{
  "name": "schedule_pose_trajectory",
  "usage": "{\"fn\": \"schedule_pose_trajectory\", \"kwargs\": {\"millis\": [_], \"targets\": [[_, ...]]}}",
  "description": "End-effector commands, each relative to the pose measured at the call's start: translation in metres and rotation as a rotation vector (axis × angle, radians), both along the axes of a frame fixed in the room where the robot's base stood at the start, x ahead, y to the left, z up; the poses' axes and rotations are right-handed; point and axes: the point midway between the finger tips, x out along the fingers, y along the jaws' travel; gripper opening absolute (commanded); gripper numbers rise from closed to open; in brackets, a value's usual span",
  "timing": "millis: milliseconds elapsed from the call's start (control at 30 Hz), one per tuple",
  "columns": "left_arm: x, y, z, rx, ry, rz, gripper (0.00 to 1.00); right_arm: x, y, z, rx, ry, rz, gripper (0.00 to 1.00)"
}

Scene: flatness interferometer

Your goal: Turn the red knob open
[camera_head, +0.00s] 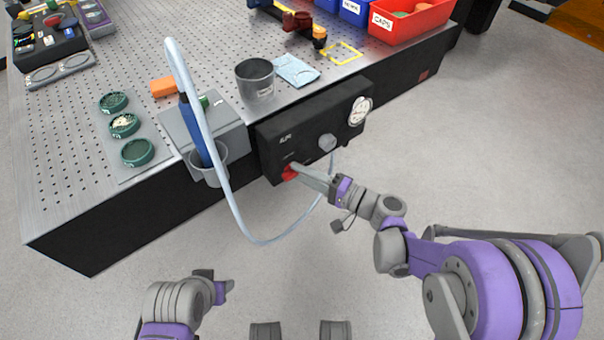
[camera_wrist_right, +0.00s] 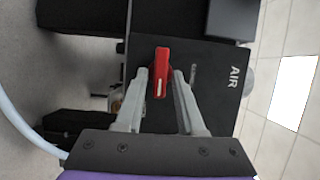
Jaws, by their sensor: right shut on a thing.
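The red knob (camera_head: 289,173) is on the front of a black panel (camera_head: 270,150) fixed at the table's edge. In the right wrist view the knob (camera_wrist_right: 161,73) is a red bar with a white line, standing lengthwise in that picture. My right gripper (camera_head: 296,169) reaches it from the right and is shut on it. In the wrist view the right gripper's fingers (camera_wrist_right: 161,84) stand on both sides of the knob. My left gripper (camera_head: 228,288) is low at the left, away from the panel; its jaws are too small and turned to judge.
The panel also carries a grey knob (camera_head: 327,142) and a round gauge (camera_head: 360,110). A pale hose (camera_head: 232,215) loops in front of the table, left of my right gripper. A grey cup (camera_head: 255,79) stands on the table above the panel. The floor in front is clear.

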Motion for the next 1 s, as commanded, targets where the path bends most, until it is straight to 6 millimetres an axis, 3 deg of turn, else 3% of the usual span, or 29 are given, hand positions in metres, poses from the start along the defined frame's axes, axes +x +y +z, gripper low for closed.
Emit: {"fn": "schedule_pose_trajectory", "kwargs": {"millis": [567, 600, 667, 1000], "targets": [[0.0003, 0.0, -0.0027, 0.0, 0.001, 0.0, 0.5, -0.0002, 0.0005, -0.0003, 0.029, 0.021, 0.001, 0.0], [0.0003, 0.0, -0.0027, 0.0, 0.001, 0.0, 0.5, -0.0002, 0.0005, -0.0003, 0.029, 0.021, 0.001, 0.4], [0.0003, 0.0, -0.0027, 0.0, 0.001, 0.0, 0.5, -0.0002, 0.0005, -0.0003, 0.029, 0.02, 0.001, 0.5], [0.0003, 0.0, -0.0024, 0.0, 0.001, 0.0, 0.5, -0.0011, -0.0022, -0.0003, 0.027, 0.02, -0.001, 0.5]]}}
